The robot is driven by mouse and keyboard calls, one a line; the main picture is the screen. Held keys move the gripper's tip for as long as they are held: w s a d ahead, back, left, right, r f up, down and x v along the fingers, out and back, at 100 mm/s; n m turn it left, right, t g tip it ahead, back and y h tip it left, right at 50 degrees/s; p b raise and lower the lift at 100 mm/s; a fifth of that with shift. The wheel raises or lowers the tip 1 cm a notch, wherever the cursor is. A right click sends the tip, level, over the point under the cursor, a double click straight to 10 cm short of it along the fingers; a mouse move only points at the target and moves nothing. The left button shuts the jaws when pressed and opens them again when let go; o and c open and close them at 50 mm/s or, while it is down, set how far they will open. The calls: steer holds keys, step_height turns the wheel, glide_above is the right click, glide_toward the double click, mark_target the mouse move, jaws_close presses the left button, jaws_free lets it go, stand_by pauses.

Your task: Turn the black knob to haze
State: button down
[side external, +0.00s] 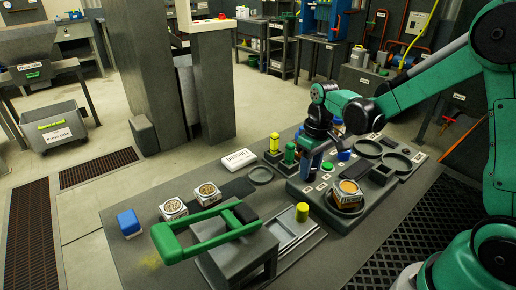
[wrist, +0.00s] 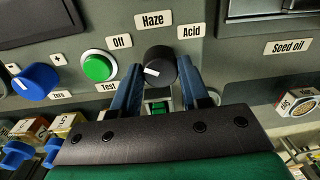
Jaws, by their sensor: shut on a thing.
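The black knob (wrist: 161,62) is on a grey panel in the wrist view, below the label Haze (wrist: 152,20). The label Off (wrist: 121,41) is to its upper left and Acid (wrist: 191,31) to its upper right. A short white mark shows on the left part of the knob's face; its exact heading is hard to tell. My gripper (wrist: 157,74) is shut on the knob, with one blue finger on each side. In the side external view my gripper (side external: 308,172) is low at the left end of the bench device, and the knob is hidden there.
A green button (wrist: 98,66) and a blue knob (wrist: 36,82) are left of the black knob. A green-handled press (side external: 205,232) and a blue block (side external: 128,222) stand on the bench.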

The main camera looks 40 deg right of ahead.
mark_target(312, 170)
steer(key=shift+m, duration=0.3)
steer(key=m, duration=0.5)
steer(key=shift+m, duration=0.4)
steer(key=m, duration=0.5)
steer(key=shift+c, duration=2.1)
jaws_free()
steer(key=shift+r, duration=0.1)
steer(key=shift+s+r, duration=0.15)
steer(key=shift+r, duration=2.6)
